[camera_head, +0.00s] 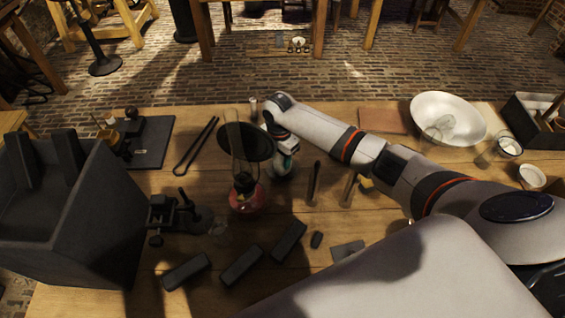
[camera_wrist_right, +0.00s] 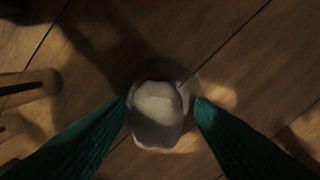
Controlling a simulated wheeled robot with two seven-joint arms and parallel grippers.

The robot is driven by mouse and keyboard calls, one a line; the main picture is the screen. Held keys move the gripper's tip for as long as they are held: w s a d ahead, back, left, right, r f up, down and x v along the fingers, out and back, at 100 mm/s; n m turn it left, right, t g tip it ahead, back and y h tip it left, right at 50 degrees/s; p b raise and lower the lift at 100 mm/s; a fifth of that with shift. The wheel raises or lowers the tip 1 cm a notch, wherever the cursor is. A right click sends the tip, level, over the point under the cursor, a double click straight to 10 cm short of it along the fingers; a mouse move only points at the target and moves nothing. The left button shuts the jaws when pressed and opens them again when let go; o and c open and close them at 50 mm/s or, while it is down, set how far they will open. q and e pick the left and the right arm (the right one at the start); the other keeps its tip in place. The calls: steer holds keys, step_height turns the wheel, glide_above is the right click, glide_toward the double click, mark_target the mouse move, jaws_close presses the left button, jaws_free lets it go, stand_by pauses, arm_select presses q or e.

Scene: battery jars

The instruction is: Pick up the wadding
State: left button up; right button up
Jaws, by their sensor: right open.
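In the right wrist view, a pale, rounded lump that looks like the wadding (camera_wrist_right: 158,112) lies between the two green fingertips of my right gripper (camera_wrist_right: 160,108). The fingers are apart, one on each side of it, and their tips come close to its sides. I cannot tell whether they touch it. In the head view, my right arm reaches in from the right, and its gripper end (camera_head: 282,163) is low over the table behind the oil lamp. The wadding cannot be made out there. My left gripper is not in view.
A lamp with a glass chimney and red base (camera_head: 247,194) stands close to my right gripper. Glass tubes (camera_head: 313,185), dark blocks (camera_head: 241,265) and black tongs (camera_head: 196,146) lie around. A white bowl (camera_head: 447,117) is at the right, a dark crate (camera_head: 90,235) at the left.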

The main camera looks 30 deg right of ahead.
mark_target(279, 161)
steer(key=f, duration=0.4)
steer(key=shift+s+a+f+p, duration=0.1)
steer(key=shift+s+a+p, duration=0.1)
steer(key=shift+p, duration=0.1)
steer(key=shift+d, duration=0.1)
steer(key=shift+c, duration=0.6)
steer(key=c, duration=0.7)
step_height(279, 161, up, 28)
steer(key=shift+r+b, duration=0.1)
steer(key=shift+b, duration=0.95)
